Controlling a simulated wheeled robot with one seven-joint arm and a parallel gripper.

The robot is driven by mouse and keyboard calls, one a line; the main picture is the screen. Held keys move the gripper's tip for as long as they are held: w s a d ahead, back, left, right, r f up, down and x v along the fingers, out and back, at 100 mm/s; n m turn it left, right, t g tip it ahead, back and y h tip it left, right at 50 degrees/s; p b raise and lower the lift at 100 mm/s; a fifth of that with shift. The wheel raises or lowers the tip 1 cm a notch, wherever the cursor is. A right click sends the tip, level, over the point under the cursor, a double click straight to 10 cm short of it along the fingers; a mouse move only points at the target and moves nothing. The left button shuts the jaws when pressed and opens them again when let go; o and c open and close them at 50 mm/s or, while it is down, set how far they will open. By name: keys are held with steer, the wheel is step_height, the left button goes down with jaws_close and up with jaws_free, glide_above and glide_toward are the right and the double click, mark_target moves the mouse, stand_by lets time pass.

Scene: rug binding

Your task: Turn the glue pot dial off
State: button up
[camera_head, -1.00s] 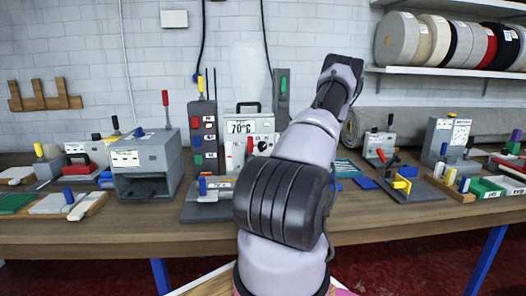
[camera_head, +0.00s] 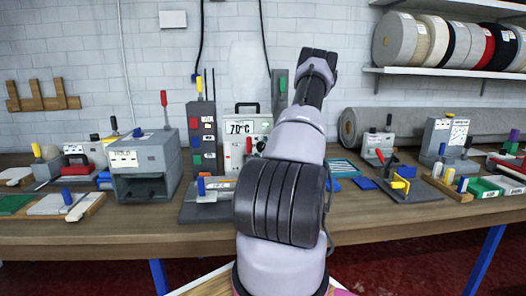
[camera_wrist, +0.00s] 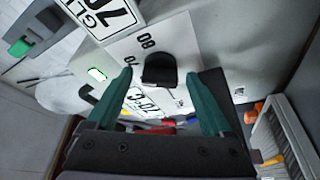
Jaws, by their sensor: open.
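The glue pot (camera_head: 262,124) is a pale box with a black handle and a "70°C" label, standing at the back of the bench in the head view. Its face carries a red lever (camera_head: 249,145) and a small dark dial beside it, partly near my arm. In the wrist view a black dial knob (camera_wrist: 159,70) sits on a white panel (camera_wrist: 185,45) printed with "80" and "70". My gripper (camera_wrist: 159,74) has teal fingers spread apart, one to each side of the knob in the picture. I cannot tell whether they touch it. The head view does not show the fingers clearly.
A dark post of coloured switches (camera_head: 202,130) stands just left of the pot. A grey post with a green switch (camera_head: 282,85) stands to its right. A grey open-fronted box (camera_head: 145,165) is farther left. The bench front edge (camera_head: 120,232) is fairly clear.

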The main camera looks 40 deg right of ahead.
jaws_close()
steer(key=shift+n, duration=0.3)
steer(key=n+g, duration=0.1)
steer(key=n, duration=0.1)
steer(key=n+y, duration=0.1)
steer(key=n, duration=0.2)
steer(key=shift+r+g, duration=0.2)
steer(key=shift+g, duration=0.2)
steer(key=n+g, duration=0.1)
steer(key=n, duration=0.2)
steer(key=n+g, duration=0.1)
steer(key=n, duration=0.1)
steer(key=shift+r+n+g, duration=0.1)
steer(key=shift+n+g, duration=0.2)
steer(key=shift+n, duration=0.1)
steer(key=n+g, duration=0.1)
steer(key=n, duration=0.1)
steer(key=n+g+h, duration=0.1)
steer(key=n, duration=0.1)
steer(key=shift+a+r+n+h, duration=0.1)
steer(key=shift+a+n+h, duration=0.1)
steer(key=shift+n+h, duration=0.1)
steer(key=n+g+h, duration=0.2)
steer(key=n, duration=0.1)
steer(key=shift+w+n, duration=0.1)
steer(key=shift+n, duration=0.2)
